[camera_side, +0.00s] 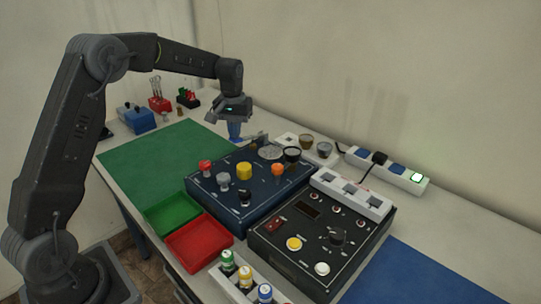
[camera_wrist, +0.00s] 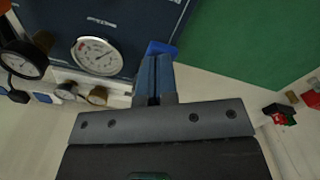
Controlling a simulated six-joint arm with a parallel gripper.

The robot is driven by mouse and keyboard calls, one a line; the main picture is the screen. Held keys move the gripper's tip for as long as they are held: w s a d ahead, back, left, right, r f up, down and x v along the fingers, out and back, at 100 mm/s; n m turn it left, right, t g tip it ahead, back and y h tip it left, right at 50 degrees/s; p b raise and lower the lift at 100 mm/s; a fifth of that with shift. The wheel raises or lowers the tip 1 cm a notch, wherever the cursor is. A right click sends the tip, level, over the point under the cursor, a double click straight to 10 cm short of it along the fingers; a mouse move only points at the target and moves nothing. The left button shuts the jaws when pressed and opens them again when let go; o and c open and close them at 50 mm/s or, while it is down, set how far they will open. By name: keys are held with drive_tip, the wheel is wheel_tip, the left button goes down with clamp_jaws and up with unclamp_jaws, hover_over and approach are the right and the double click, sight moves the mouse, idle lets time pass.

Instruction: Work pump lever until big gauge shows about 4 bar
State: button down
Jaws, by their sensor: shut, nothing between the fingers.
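The dark blue panel box (camera_side: 222,202) stands mid-table, with red, yellow, orange and grey knobs on its top. A large round white-faced gauge (camera_side: 270,153) sits near its back edge. It also shows in the wrist view (camera_wrist: 97,55), but its reading is too small to make out. A darker-rimmed gauge (camera_side: 292,155) is beside it. My gripper (camera_side: 235,132) is shut and empty, pointing down by the box's back left corner. In the wrist view its blue fingers (camera_wrist: 158,60) are together at the box's edge. I cannot clearly make out the pump lever.
A black control box (camera_side: 320,250) stands right of the panel. Green (camera_side: 172,212) and red (camera_side: 198,242) trays lie in front. A green mat (camera_side: 160,160) leaves free room at left. Power strips and small gauges stand behind, near the wall.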

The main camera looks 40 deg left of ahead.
sight(236, 141)
drive_tip(key=shift+f, duration=2)
drive_tip(key=shift+r, duration=1.9)
drive_tip(key=shift+f, duration=1.9)
drive_tip(key=shift+r, duration=1.95)
